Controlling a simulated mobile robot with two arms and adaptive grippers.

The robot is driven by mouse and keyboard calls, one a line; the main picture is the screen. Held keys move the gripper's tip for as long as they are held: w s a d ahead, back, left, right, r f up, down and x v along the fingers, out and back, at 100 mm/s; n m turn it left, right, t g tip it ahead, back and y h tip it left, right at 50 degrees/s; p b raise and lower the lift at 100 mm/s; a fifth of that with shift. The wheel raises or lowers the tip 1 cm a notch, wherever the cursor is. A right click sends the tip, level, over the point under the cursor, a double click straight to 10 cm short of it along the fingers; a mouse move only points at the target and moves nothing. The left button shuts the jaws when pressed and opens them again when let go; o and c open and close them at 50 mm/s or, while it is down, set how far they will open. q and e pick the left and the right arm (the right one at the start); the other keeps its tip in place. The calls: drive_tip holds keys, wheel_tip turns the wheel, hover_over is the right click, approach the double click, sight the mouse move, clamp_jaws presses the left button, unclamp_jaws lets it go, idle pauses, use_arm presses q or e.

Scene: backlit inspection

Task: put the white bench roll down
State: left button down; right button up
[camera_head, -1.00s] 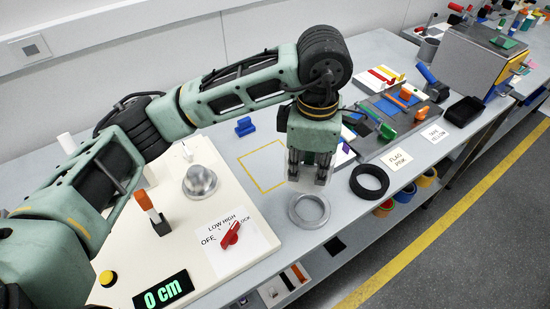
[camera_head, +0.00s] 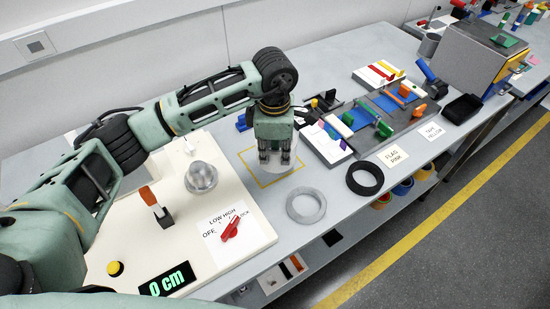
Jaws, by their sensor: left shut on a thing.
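My left gripper (camera_head: 276,155) points down and is shut on the white bench roll (camera_head: 283,168), a pale upright cylinder partly hidden behind the fingers. The roll is over or on the yellow outlined square (camera_head: 266,185) on the grey bench. I cannot tell whether its bottom touches the bench. My right gripper is not in view.
A grey ring (camera_head: 306,205) lies just right of the square, and a black ring (camera_head: 365,178) farther right. A cream panel (camera_head: 258,235) with a metal dome (camera_head: 201,177) and red knob (camera_head: 230,230) is at left. A blue block (camera_head: 241,122) stands behind.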

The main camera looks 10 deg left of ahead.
sight(275, 163)
use_arm(q)
wheel_tip(275, 163, down, 3)
drive_tip(key=shift+s+p, duration=0.1)
drive_tip(key=shift+p, duration=0.7)
drive_tip(key=shift+f, duration=0.35)
drive_tip(key=shift+f, duration=0.1)
drive_tip(key=shift+f, duration=0.15)
drive_tip(key=c, duration=1.8)
unclamp_jaws()
drive_tip(key=shift+o, duration=0.2)
